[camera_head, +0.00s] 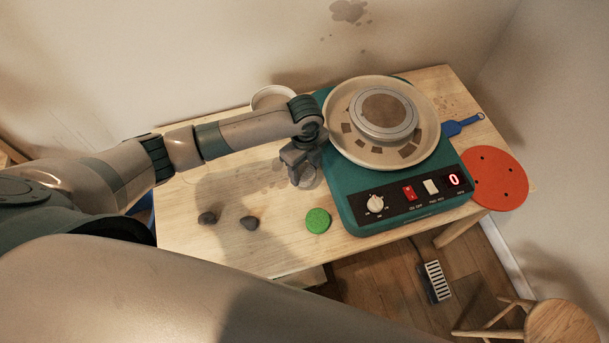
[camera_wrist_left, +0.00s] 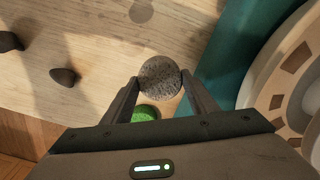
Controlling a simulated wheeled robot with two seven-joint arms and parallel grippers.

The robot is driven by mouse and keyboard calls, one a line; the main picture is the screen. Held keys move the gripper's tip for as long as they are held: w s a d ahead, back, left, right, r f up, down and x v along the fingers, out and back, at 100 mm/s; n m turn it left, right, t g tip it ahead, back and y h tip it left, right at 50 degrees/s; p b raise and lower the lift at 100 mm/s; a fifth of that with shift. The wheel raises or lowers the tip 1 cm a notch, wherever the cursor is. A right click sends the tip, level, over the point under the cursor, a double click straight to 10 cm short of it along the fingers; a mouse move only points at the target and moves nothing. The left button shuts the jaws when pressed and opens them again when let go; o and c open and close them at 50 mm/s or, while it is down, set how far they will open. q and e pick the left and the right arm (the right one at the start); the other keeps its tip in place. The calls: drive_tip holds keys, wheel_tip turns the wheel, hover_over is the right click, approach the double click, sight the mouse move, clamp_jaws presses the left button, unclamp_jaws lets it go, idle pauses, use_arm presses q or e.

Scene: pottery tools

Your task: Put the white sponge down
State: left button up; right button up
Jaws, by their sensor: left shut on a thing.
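My left gripper (camera_head: 299,176) is shut on a round, speckled, greyish disc, which I take to be the white sponge (camera_wrist_left: 160,78). The sponge sits between the two fingertips in the left wrist view (camera_wrist_left: 160,85). In the head view the gripper points down over the wooden table, just left of the teal pottery wheel, and mostly hides the sponge. I cannot tell whether the sponge touches the table. My right gripper is not in view.
A green round sponge (camera_head: 318,220) lies close by on the table (camera_head: 200,248). Two dark lumps (camera_head: 208,218) (camera_head: 249,223) lie to the left. The pottery wheel (camera_head: 340,190) borders the gripper's right side. A white bowl (camera_head: 272,92) stands behind the arm. An orange disc (camera_head: 497,180) is at right.

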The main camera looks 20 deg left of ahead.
sight(305, 172)
use_arm(q)
wheel_tip(305, 172, down, 3)
drive_tip(key=shift+f+p, duration=0.2)
drive_tip(key=shift+p, duration=0.35)
drive_tip(key=shift+f, duration=0.35)
drive_tip(key=shift+f, duration=0.2)
drive_tip(key=o, duration=0.5)
drive_tip(key=shift+r, duration=0.15)
wheel_tip(305, 172, up, 12)
drive_tip(key=shift+r+b, duration=0.1)
drive_tip(key=shift+b, duration=1.1)
drive_tip(key=shift+s, duration=0.1)
